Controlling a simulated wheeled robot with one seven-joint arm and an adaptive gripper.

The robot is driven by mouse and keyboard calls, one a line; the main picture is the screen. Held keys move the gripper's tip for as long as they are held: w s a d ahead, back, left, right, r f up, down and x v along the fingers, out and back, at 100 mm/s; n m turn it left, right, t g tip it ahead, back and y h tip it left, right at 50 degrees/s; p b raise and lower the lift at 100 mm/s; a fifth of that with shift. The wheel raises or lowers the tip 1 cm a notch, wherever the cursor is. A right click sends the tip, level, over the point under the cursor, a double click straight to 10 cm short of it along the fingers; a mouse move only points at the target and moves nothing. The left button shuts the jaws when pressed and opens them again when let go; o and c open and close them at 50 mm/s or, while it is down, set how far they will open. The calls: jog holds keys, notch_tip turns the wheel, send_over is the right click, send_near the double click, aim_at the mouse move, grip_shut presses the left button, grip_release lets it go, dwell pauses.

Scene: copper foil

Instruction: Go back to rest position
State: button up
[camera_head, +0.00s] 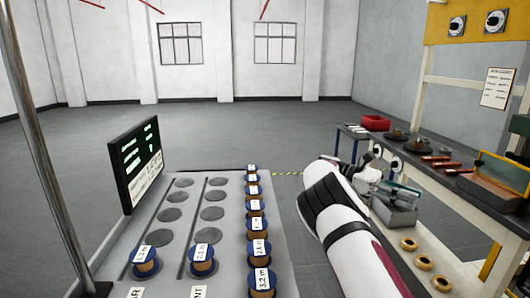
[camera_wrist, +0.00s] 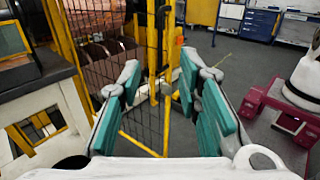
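My gripper (camera_wrist: 165,88) is open in the wrist view. Its two teal finger pads stand wide apart with nothing between them. Beyond the fingers are a yellow frame with black mesh (camera_wrist: 155,100) and grey floor. In the head view my white arm reaches forward from the lower right, to the right of the spool rack (camera_head: 225,225). The gripper is small and partly hidden there, near the workbench (camera_head: 440,170). Blue-rimmed copper spools (camera_head: 262,283) with white labels stand on the rack, several of them in its right column.
The bench carries a red bin (camera_head: 376,122) and tools. Copper rings (camera_head: 424,262) lie on a lower shelf. Open floor (camera_head: 240,130) lies beyond the rack.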

jog(key=s+d+r+m+t+y, duration=0.25)
jog(key=s+d+r+y, duration=0.2)
jog(key=s, duration=0.45)
jog(key=s+a+r+m+t+y, duration=0.25)
jog(key=s+a+t+y, duration=0.2)
jog(key=s, duration=0.55)
jog(key=s+a+f+m+t+y, duration=0.2)
jog(key=s+a+f+t, duration=0.15)
jog(key=s+a, duration=0.65)
jog(key=s+a+f+m+t+y, duration=0.2)
jog(key=s+a+t, duration=0.35)
jog(key=s, duration=0.75)
notch_tip(320, 180, up, 15)
jog(key=a+p, duration=0.1)
jog(key=p, duration=1.2)
jog(key=shift+w+t, duration=0.35)
jog(key=shift+t, duration=0.05)
